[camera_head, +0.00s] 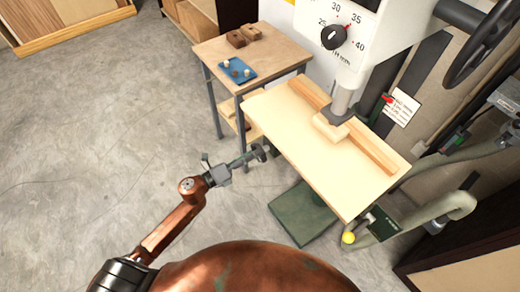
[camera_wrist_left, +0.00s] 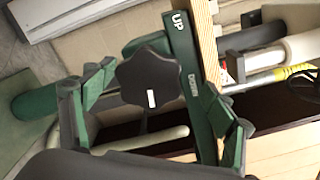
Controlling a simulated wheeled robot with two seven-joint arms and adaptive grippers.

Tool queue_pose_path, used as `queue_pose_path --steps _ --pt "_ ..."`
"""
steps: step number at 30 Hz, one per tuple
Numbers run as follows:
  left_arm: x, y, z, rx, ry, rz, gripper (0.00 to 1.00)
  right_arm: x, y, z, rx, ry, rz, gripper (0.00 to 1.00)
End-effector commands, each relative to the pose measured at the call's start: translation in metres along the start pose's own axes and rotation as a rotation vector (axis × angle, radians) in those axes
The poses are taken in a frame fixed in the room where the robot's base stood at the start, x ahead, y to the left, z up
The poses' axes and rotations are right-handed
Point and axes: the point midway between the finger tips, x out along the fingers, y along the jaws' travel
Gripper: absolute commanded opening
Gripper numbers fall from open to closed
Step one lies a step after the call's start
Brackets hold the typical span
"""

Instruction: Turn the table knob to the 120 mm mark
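A black star-shaped knob (camera_wrist_left: 150,75) with a small white mark fills the middle of the left wrist view. It sits beside a green strip lettered UP (camera_wrist_left: 178,22) and another word that is hard to read. My left gripper (camera_wrist_left: 160,92) is open, with one green finger on each side of the knob; contact cannot be told. In the head view my left gripper (camera_head: 243,160) is at the left edge of the machine's wooden table (camera_head: 285,125), next to the dark knob (camera_head: 259,152). No 120 mm mark is legible. My right gripper is not in view.
The machine's head carries a black dial (camera_head: 334,37) with numbers around it. A wooden block (camera_head: 332,128) is under its spindle. A side table (camera_head: 280,58) with a blue tray (camera_head: 236,71) stands behind. Floor at left is clear.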

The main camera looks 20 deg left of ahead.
Motion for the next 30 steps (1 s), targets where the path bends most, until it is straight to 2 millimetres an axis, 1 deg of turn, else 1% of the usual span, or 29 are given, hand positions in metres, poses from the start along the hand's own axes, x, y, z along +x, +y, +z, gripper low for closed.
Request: queue_pose_path --steps 1,6,9,12,17,26,29,30 --pt "-0.013 0.000 0.000 -0.001 0.000 0.001 0.77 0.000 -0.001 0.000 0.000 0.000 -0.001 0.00" --pt "-0.048 -0.001 0.000 -0.002 -0.001 0.000 0.77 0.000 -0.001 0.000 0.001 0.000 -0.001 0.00" --pt "-0.064 -0.001 0.001 0.000 -0.001 0.000 0.77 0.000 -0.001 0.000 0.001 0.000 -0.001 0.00" --pt "-0.075 -0.001 0.001 0.000 -0.001 0.000 0.77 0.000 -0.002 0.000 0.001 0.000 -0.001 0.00" --pt "-0.083 -0.001 0.001 0.000 -0.001 -0.002 0.77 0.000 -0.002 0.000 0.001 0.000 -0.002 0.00" --pt "-0.083 -0.001 0.001 0.005 -0.001 -0.003 0.77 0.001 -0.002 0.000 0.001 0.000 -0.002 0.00" --pt "-0.080 0.001 -0.001 0.067 -0.001 -0.010 0.77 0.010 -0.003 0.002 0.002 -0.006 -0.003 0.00" --pt "-0.077 0.002 -0.002 0.120 -0.001 -0.014 0.77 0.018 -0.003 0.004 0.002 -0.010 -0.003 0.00"
